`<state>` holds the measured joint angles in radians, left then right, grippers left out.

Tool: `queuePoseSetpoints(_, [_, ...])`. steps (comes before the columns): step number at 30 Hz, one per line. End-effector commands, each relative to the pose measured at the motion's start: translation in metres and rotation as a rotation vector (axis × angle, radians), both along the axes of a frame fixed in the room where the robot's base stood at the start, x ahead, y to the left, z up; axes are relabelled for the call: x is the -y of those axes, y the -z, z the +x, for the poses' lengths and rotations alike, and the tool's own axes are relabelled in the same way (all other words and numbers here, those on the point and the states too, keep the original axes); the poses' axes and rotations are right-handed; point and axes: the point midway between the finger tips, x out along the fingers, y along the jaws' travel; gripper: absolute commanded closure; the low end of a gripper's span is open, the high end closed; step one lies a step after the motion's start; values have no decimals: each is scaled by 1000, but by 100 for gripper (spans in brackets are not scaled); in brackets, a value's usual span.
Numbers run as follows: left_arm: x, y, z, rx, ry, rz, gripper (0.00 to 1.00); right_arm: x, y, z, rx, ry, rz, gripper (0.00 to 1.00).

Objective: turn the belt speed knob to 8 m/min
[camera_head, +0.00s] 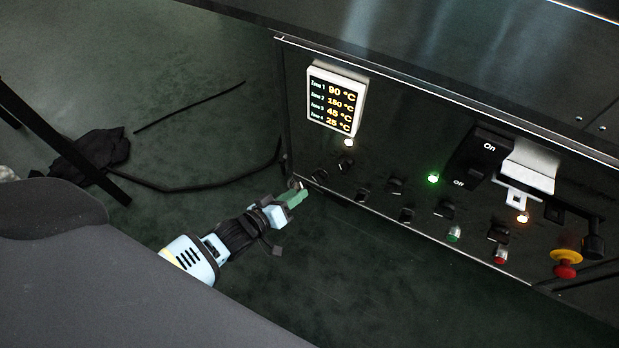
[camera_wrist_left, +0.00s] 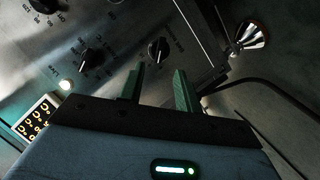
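The control panel carries several black knobs. In the left wrist view a black knob (camera_wrist_left: 157,50) with a pale pointer line lies just beyond my left fingertips, roughly centred between them; its lettering is too small to read, so I cannot confirm it is the belt speed knob. My left gripper (camera_wrist_left: 160,72) is open, its green fingers spread and empty, apart from the knob. In the head view the left gripper (camera_head: 297,197) is near the panel's lower left corner, close to a black knob (camera_head: 320,174). My right gripper is not in view.
A second knob (camera_wrist_left: 90,60) sits left of the near one in the wrist view. A metal cone-shaped foot (camera_wrist_left: 251,38) is at right. In the head view, the temperature display (camera_head: 336,99), on/off switch (camera_head: 478,157) and red emergency stop (camera_head: 565,262) are on the panel (camera_head: 400,130).

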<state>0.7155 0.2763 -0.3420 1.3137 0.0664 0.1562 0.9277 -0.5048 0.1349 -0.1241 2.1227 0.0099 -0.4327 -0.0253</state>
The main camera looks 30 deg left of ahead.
Motion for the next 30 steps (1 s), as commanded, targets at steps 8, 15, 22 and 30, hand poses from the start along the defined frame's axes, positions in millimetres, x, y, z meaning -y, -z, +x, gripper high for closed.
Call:
queuePoseSetpoints(8, [9,11,30,2,-1,-4,66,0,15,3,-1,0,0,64])
queuePoseSetpoints(15, [19,20,59,1,-1,-2,66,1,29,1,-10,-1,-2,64])
queuePoseSetpoints(22, [22,22,70,-1,0,-4,66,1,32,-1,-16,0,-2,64])
queuePoseSetpoints(30, [22,22,70,0,0,-3,72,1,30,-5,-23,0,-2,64])
